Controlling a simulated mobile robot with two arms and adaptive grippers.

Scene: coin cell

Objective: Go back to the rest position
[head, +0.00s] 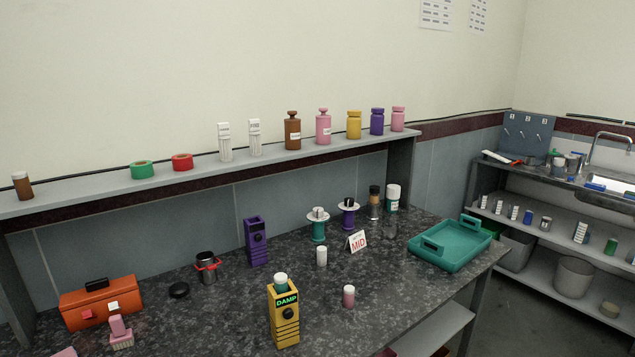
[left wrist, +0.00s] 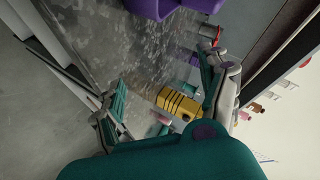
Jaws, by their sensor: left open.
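My left gripper (left wrist: 160,80) shows in the left wrist view, its two fingers spread wide apart with nothing held between them. Neither gripper shows in the head view. My right gripper is in no view.
The dark speckled counter (head: 225,320) holds an orange toolbox (head: 101,301), a purple device (head: 256,241), a MID sign (head: 357,242) and a teal tray (head: 450,246). A raised shelf (head: 100,192) with bottles runs behind. A sink bench (head: 575,179) stands at right.

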